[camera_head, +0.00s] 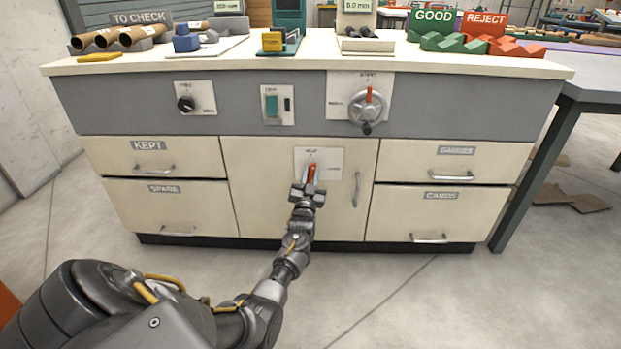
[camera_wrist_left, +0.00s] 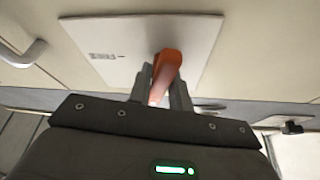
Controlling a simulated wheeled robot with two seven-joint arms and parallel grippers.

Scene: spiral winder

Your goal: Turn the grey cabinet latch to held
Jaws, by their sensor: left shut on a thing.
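The latch (camera_head: 311,173) has an orange-red lever on a white plate (camera_head: 331,158) in the middle of the cream cabinet door. Its lever points almost straight up in the head view, with small, hardly readable marks above it and to its right. My left gripper (camera_head: 308,187) reaches the lever from below. In the left wrist view the lever (camera_wrist_left: 167,68) stands between the two grey fingers (camera_wrist_left: 163,92), which are shut on it. The fingers hide its lower part. My right gripper is not in view.
A door handle (camera_head: 357,188) is right of the latch. Drawers with bar handles flank the door. Above are a black knob (camera_head: 186,104), a switch panel (camera_head: 277,105) and a handwheel (camera_head: 367,106). The floor in front is clear.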

